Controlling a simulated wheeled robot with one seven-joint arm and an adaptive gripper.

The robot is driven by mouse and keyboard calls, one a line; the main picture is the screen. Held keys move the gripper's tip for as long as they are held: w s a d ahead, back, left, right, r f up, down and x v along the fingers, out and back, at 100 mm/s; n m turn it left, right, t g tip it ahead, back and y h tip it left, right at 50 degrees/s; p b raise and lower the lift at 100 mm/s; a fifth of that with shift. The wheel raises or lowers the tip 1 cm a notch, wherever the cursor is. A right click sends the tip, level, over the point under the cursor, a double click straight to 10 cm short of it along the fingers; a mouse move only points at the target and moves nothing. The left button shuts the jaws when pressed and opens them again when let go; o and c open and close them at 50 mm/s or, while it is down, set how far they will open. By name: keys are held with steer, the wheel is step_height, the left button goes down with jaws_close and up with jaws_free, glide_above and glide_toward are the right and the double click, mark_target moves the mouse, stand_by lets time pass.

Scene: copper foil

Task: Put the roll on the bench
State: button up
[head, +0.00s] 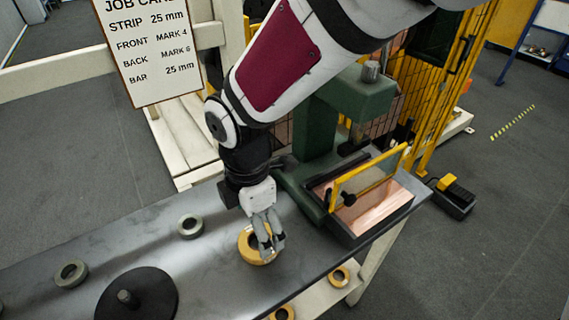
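The copper-coloured roll (246,248) is a thick ring with a dark hole, over the grey bench (225,285) near its right front edge. I cannot tell whether it rests on the bench top or is held just above it. My gripper (271,252) points down at the right side of the roll. Its grey fingers overlap the roll's rim and hide part of it. The fingers are slightly apart, and I cannot tell whether they press on the rim.
Grey rings (190,226) and a black disc with a peg (137,297) occupy the bench's left. A green press (318,130) with a yellow-framed guard (368,174) and copper sheet (378,205) stands right. Smaller copper rolls (339,277) lie below. A job card (150,45) hangs behind.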

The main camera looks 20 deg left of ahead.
step_height(320, 180, up, 7)
steer(key=w+d+r+m+t, duration=0.1)
steer(key=w+d+r+m, duration=0.1)
steer(key=d+r+m, duration=0.3)
steer(key=w+d+r+m, duration=0.1)
steer(key=d+m, duration=0.2)
steer(key=d, duration=0.5)
steer(key=s+d+r+m, duration=0.1)
steer(key=s+d+m, duration=0.2)
steer(key=d+m, duration=0.3)
steer(key=s+d+r+m+t, duration=0.1)
steer(key=s+d+m, duration=0.3)
steer(key=d+m, duration=0.3)
steer(key=s+d+r+m+t, duration=0.1)
steer(key=s+d+m, duration=0.3)
steer(key=d+m, duration=0.3)
steer(key=shift+d+r, duration=0.25)
steer(key=shift+d, duration=0.45)
steer(key=shift+r+p, duration=0.1)
steer(key=shift+p, duration=0.2)
